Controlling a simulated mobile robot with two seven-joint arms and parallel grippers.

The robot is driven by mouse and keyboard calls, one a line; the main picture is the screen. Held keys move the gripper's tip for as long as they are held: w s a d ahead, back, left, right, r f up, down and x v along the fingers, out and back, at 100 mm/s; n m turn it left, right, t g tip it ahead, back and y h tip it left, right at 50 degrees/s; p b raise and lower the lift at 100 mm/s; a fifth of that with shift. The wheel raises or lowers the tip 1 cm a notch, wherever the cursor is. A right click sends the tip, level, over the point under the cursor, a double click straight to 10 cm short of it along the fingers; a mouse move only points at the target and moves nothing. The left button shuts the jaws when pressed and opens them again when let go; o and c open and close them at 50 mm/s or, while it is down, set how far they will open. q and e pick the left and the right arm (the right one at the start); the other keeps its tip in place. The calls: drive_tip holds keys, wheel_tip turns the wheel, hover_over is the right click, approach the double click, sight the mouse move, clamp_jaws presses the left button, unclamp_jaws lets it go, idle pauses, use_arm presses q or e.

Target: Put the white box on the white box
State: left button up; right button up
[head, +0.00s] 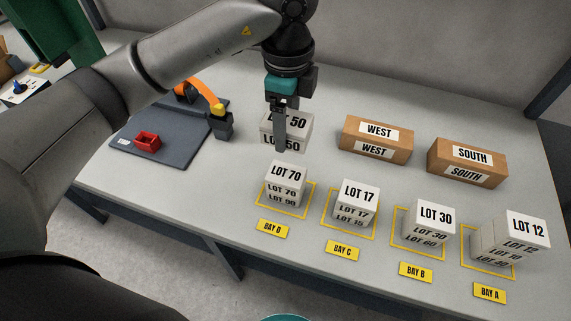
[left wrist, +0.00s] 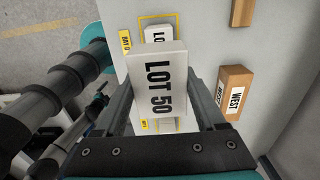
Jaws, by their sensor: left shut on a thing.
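My left gripper (head: 281,146) is shut on a white box labelled LOT 50 (head: 298,128), held behind the bay D stack. In the left wrist view the LOT 50 box (left wrist: 157,85) sits between both fingers. White boxes stand stacked in the yellow-outlined bays: LOT 70 (head: 287,171) tops the bay D stack, LOT 17 (head: 359,190) bay C, LOT 30 (head: 435,215) bay B and LOT 12 (head: 527,224) bay A. The LOT 12 box sits offset to the right on its stack. Lower labels are partly hard to read.
Brown boxes labelled WEST (head: 376,139) and SOUTH (head: 467,162) stand at the back right of the table (head: 330,270).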

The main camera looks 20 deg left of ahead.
sight(286, 173)
use_arm(q)
wheel_tip(286, 173, down, 12)
drive_tip(key=shift+r+b, duration=0.15)
drive_tip(key=shift+b, duration=0.3)
drive_tip(key=o, duration=1.5)
drive_tip(key=shift+o, duration=0.2)
wheel_tip(286, 173, up, 12)
drive_tip(key=shift+r+p, duration=0.1)
drive_tip(key=shift+p, duration=0.45)
